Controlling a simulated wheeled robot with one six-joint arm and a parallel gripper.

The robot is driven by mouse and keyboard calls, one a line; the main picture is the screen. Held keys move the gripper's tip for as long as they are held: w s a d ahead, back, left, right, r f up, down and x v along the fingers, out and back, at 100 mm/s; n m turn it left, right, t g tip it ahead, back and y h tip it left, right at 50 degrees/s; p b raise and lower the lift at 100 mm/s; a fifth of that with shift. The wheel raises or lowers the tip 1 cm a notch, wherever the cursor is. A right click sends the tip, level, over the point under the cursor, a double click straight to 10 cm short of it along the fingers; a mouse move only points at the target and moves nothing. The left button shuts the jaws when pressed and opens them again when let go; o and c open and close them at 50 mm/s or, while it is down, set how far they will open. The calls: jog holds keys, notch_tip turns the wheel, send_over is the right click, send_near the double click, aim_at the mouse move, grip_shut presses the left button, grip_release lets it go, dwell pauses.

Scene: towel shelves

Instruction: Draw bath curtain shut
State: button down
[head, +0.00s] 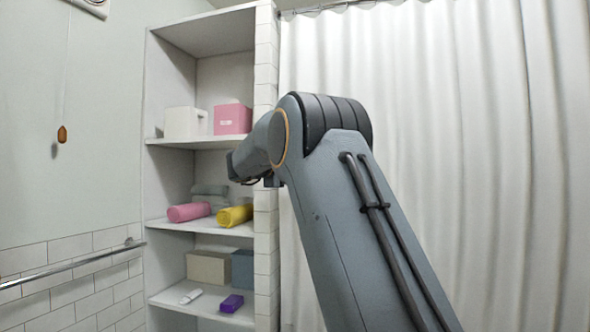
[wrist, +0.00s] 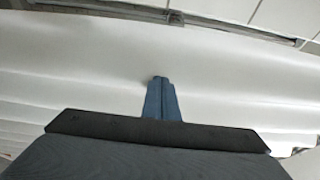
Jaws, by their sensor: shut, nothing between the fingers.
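The white bath curtain (head: 460,120) hangs in folds from a rail (head: 330,7) across the right of the head view. Its left edge meets the tiled end of the shelf unit. In the wrist view the curtain (wrist: 230,75) fills most of the picture, with the rail (wrist: 110,10) along the top. My gripper (wrist: 160,82) shows there as two blue fingers closed together, with nothing between them. The fingertips are in front of the curtain; I cannot tell whether they touch it. In the head view my arm covers part of the curtain, and the gripper's fingers are hidden.
A shelf unit (head: 261,150) stands left of the curtain, holding boxes, a pink rolled towel (head: 188,212) and a yellow one (head: 235,215). A towel bar (head: 75,265) runs along the left wall.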

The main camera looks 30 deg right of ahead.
jog(key=s+a+b, duration=0.3)
jog(key=s+a, duration=0.3)
jog(key=a, duration=0.1)
jog(key=w+a+f+n+t+y, duration=0.4)
jog(key=a+f+n+t+y, duration=0.25)
jog(key=f+n, duration=0.35)
jog(key=s+a+f+n+g+y, duration=0.1)
jog(key=s+a+f+n+y, duration=0.35)
jog(key=f, duration=0.45)
jog(key=s+a+f+n+g+y, duration=0.1)
jog(key=s+a+f+n+y, duration=0.15)
jog(key=a+f+n, duration=0.4)
jog(key=s+a+f+n+g+y, duration=0.3)
jog(key=s+f+n+g, duration=0.25)
jog(key=s+f, duration=1.05)
jog(key=s+d+f+n+g, duration=0.1)
jog(key=s+f, duration=0.4)
jog(key=s, duration=0.5)
jog(key=s+d+f+n+g, duration=0.1)
jog(key=s+f+n+g, duration=0.2)
jog(key=s, duration=0.8)
notch_tip(320, 180, down, 2)
jog(key=g, duration=0.3)
jog(key=shift+s+d+f+h, duration=0.2)
jog(key=shift+s+d+h, duration=0.05)
jog(key=shift+h, duration=0.1)
